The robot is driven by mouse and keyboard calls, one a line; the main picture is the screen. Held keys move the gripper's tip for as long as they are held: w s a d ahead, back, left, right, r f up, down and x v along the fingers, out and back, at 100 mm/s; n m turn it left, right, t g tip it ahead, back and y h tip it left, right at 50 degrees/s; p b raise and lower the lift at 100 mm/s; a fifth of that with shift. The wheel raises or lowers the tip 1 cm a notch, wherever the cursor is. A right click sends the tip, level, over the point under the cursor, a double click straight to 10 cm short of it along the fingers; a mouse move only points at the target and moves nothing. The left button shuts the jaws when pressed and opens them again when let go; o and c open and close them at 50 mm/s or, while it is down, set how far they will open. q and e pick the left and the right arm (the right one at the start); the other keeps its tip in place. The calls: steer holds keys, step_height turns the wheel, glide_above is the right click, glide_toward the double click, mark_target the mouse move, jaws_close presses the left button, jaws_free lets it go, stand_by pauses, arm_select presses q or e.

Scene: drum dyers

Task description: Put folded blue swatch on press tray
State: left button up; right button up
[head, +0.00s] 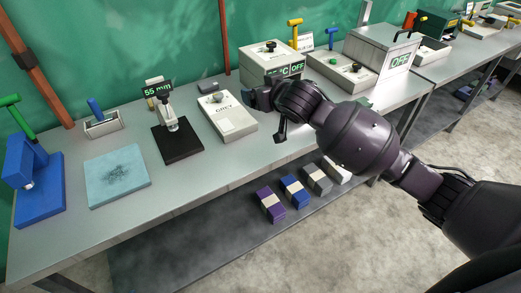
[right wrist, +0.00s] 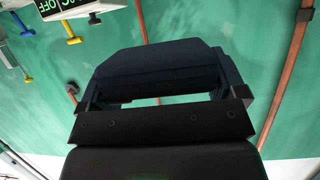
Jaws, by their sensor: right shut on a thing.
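My right gripper (right wrist: 168,97) is shut on a dark navy folded piece, which I take for the folded blue swatch (right wrist: 155,68). The piece spans between the two fingers in the right wrist view. In the head view my right gripper (head: 265,99) is over the back of the table, just right of the grey device; the swatch cannot be made out there. A blue press (head: 38,185) with a green handle stands at the far left. A light blue square pad (head: 118,175) lies beside it. I cannot tell which surface is the press tray. My left gripper is not in view.
A gauge with a black base (head: 178,142) and a grey labelled device (head: 228,117) stand mid-table. A grey box with a display (head: 262,60) is behind my gripper. Banded purple, blue, grey and white bundles (head: 292,192) lie on the lower shelf. The table's front strip is clear.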

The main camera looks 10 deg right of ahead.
steer(key=w+f+n+y, duration=0.1)
steer(key=w+f, duration=0.3)
steer(key=shift+w+f+g, duration=0.15)
steer(key=shift+f+g, duration=0.1)
steer(key=shift+g, duration=0.05)
steer(key=shift+d+f+y, duration=0.1)
steer(key=shift+d+y, duration=0.05)
steer(key=shift+y, duration=0.15)
